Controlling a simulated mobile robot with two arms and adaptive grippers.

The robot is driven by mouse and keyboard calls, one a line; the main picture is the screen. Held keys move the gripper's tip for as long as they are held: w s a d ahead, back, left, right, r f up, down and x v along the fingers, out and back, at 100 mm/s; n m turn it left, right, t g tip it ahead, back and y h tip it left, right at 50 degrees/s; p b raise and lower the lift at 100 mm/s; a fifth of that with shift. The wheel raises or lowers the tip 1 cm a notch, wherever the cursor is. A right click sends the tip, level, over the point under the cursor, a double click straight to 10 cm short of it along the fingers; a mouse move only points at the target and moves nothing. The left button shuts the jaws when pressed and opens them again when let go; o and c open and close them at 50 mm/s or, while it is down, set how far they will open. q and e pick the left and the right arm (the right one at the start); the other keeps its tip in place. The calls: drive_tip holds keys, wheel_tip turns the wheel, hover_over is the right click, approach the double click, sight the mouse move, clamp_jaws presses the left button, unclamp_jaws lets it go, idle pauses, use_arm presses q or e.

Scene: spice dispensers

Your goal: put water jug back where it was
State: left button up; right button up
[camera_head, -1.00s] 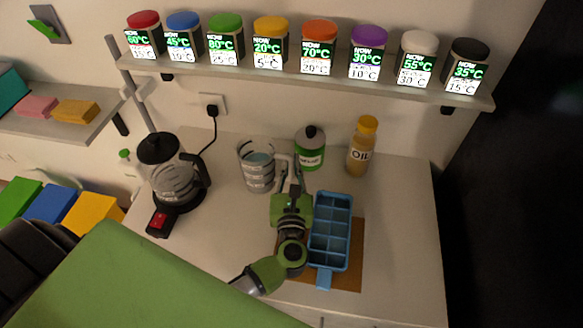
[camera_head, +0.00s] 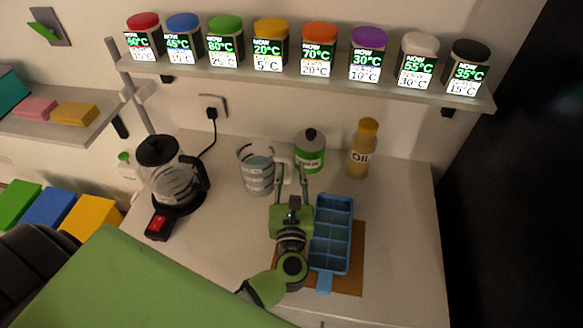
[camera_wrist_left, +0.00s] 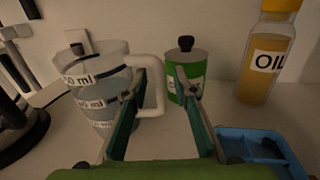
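The water jug (camera_head: 257,172) is a clear measuring jug with ml marks and a pale handle. It stands upright on the counter, between the coffee maker and the green canister. In the left wrist view the jug (camera_wrist_left: 98,95) is at the left, with its handle (camera_wrist_left: 157,95) facing right. My left gripper (camera_head: 291,184) is in front of the handle, with its fingers apart and nothing held between them. In the left wrist view the left gripper (camera_wrist_left: 160,77) has the handle just beyond the fingertips, partly covered by the left finger. My right gripper is not seen.
The coffee maker (camera_head: 170,178) stands left of the jug. The green canister (camera_head: 310,158) and oil bottle (camera_head: 362,150) stand behind and right. A blue ice tray (camera_head: 345,263) lies on a brown board (camera_head: 357,255) beside my gripper. A shelf (camera_head: 300,75) holds several spice dispensers.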

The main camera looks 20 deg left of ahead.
use_arm(q)
drive_tip(key=b+v, duration=0.3)
drive_tip(key=v, duration=0.7)
drive_tip(key=shift+w+r, duration=0.1)
